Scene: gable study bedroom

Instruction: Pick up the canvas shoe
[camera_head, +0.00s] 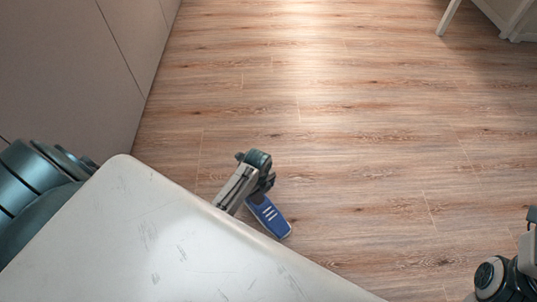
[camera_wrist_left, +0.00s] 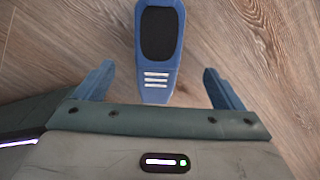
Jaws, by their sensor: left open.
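The canvas shoe (camera_head: 269,216) is blue with white stripes and a dark inside. It lies on the wooden floor, below the middle of the head view. In the left wrist view the shoe (camera_wrist_left: 159,45) stands upright in the picture at the top centre, its striped end towards me. My left gripper (camera_head: 259,196) is open, close to the shoe's near end. In the left wrist view its two blue fingers (camera_wrist_left: 158,84) are spread wide, one on each side of the striped end, with gaps on both sides. The shoe's far end is cut off there.
The wooden floor (camera_head: 350,130) around and beyond the shoe is clear. A plain grey panelled front (camera_head: 75,60) runs along the left. White furniture legs (camera_head: 449,17) stand at the top right. Part of my right arm shows at the lower right edge.

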